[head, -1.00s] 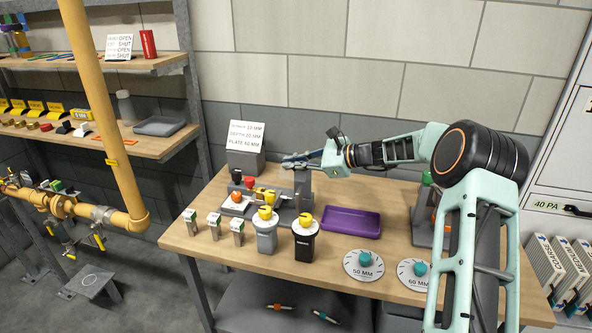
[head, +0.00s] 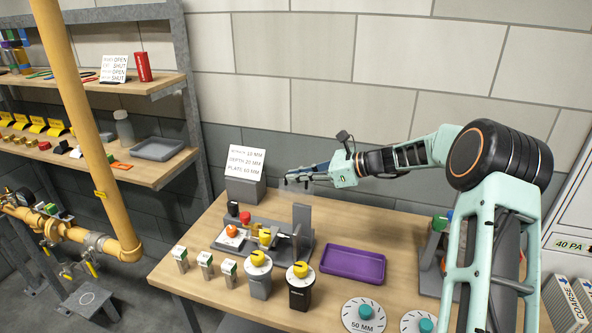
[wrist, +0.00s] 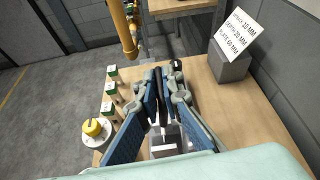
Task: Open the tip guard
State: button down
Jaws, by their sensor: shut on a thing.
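The bench fixture (head: 262,240) holds a black knob (head: 233,208), a red knob (head: 245,217), an orange piece (head: 232,231) and yellow pieces (head: 265,236). A grey upright plate (head: 301,222) stands at its right end. My gripper (head: 290,176) is above this plate, fingers pointing left in the head view. In the wrist view its blue-padded fingers (wrist: 157,76) are close together around a narrow dark piece (wrist: 154,108). A faint see-through patch shows under the fingers in the head view. I cannot tell clearly which part is the tip guard.
Two yellow-topped canisters (head: 258,276) (head: 299,289) and several small green-topped blocks (head: 205,264) stand in front. A purple tray (head: 353,264) lies right, with round plates (head: 363,314) before it. A sign block (head: 245,188) stands behind. A yellow pipe (head: 80,130) rises left.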

jog(key=shift+w+d+f, duration=0.1)
jog(key=shift+w+d, duration=0.05)
jog(key=shift+w, duration=0.1)
jog(key=shift+f, duration=0.1)
dwell(0.3)
jog(key=c, duration=2.4)
grip_release()
jog(key=shift+w, duration=0.1)
jog(key=shift+d+r, duration=0.1)
jog(key=shift+r, duration=0.1)
jog(key=v, duration=1.2)
jog(key=shift+w+f, duration=0.1)
